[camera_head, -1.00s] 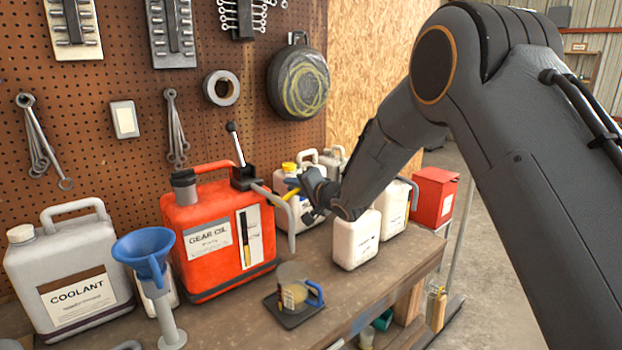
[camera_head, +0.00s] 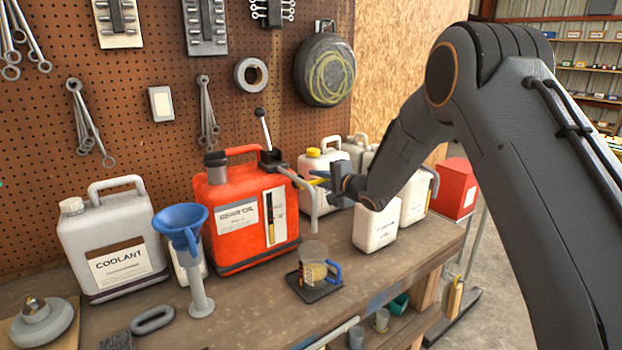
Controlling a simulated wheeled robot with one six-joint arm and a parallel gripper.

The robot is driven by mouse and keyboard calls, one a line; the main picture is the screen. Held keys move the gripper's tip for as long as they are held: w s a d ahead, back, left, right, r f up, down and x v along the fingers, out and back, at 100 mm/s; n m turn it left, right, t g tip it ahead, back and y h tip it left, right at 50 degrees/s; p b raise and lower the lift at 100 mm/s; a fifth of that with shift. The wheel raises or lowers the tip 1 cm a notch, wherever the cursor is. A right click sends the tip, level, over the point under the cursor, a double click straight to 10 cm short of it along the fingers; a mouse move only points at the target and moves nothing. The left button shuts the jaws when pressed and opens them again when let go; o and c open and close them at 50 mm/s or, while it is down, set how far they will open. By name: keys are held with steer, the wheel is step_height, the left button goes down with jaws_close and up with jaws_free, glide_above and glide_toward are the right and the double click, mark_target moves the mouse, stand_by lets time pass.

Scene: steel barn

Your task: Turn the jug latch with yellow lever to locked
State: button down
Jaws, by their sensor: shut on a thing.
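A white jug (camera_head: 328,158) with a yellow cap stands on the bench behind the red gear oil jug. The yellow lever (camera_head: 318,182) shows as a short, nearly level strip in front of the white jug. My gripper (camera_head: 326,180) is shut on the yellow lever, reaching in from the right with its blue-grey fingers. The fingers and wrist cover part of the lever and of the white jug. The latch body and any locked mark are too small or hidden to make out.
The red gear oil jug (camera_head: 236,225) with a black-knobbed stick stands just left of my gripper. White jugs (camera_head: 376,226) stand close below and right of my wrist. A glass cup (camera_head: 314,258) on a dark mat, a blue funnel (camera_head: 183,226) and a coolant jug (camera_head: 110,240) stand nearer.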

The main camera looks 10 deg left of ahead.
mark_target(327, 180)
steer(key=c, duration=1.8)
jaws_free()
steer(key=shift+o, duration=0.2)
steer(key=shift+d, duration=0.1)
steer(key=shift+b+v, duration=1.15)
steer(key=shift+v, duration=2.7)
